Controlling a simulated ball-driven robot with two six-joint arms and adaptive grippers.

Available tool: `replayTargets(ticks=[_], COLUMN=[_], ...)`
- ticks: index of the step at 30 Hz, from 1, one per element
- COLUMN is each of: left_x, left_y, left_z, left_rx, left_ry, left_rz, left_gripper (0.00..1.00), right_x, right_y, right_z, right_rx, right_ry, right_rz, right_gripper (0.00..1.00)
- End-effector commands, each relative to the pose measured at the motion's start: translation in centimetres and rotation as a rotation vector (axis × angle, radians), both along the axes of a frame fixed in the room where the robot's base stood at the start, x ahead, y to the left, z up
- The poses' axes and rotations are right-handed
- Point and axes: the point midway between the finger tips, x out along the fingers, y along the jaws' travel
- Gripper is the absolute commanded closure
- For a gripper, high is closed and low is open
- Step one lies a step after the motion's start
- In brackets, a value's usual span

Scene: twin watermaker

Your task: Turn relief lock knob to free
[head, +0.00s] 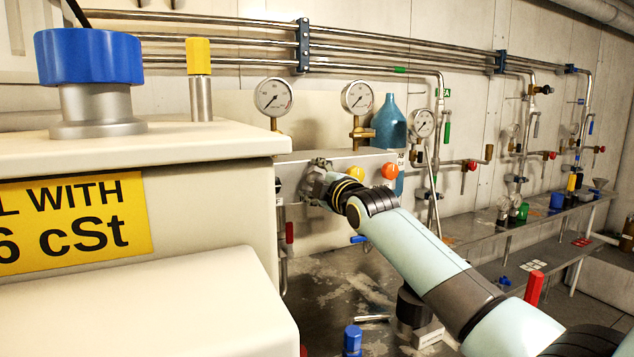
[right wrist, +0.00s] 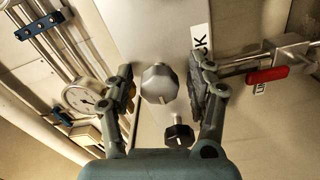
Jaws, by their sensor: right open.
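A silver-grey, many-sided knob (right wrist: 156,83) sits on a pale panel in the right wrist view, between the two fingers of my right gripper (right wrist: 162,92). The fingers are open, with a gap visible on each side of the knob. A white label ending in "CK" (right wrist: 200,42) is partly hidden behind the right-hand finger. A smaller black knob (right wrist: 180,133) is nearer the gripper's palm. In the head view my right gripper (head: 318,180) is at the panel and hides the silver knob. I cannot read the knob's setting. My left gripper is not in view.
A yellow knob (head: 356,173) and an orange knob (head: 390,171) are just right of the gripper. Gauges (head: 358,97) and a teal bottle (head: 389,124) stand above. A large beige housing (head: 140,210) fills the left. A red-handled valve (right wrist: 267,75) lies right in the wrist view.

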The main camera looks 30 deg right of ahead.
Motion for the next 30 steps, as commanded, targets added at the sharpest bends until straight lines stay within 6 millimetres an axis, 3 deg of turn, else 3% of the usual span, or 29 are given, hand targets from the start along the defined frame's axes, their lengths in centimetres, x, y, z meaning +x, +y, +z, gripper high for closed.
replayTargets(ticks=[5, 18, 23, 30], left_x=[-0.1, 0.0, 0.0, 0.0], left_y=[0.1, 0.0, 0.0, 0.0], left_z=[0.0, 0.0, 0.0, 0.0], left_rx=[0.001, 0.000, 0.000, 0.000], left_ry=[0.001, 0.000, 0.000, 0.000], left_rz=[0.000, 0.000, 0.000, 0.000], left_gripper=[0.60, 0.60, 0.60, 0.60], right_x=[-1.5, -10.4, -11.8, -12.0], right_y=[0.0, 0.6, 0.7, 0.7], right_z=[-0.1, -0.1, -0.1, -0.1], right_rx=[-0.003, -0.003, -0.001, 0.000], right_ry=[0.001, 0.002, 0.002, 0.001], right_rz=[0.000, 0.001, 0.000, 0.000], right_gripper=[0.43, 0.43, 0.43, 0.43])
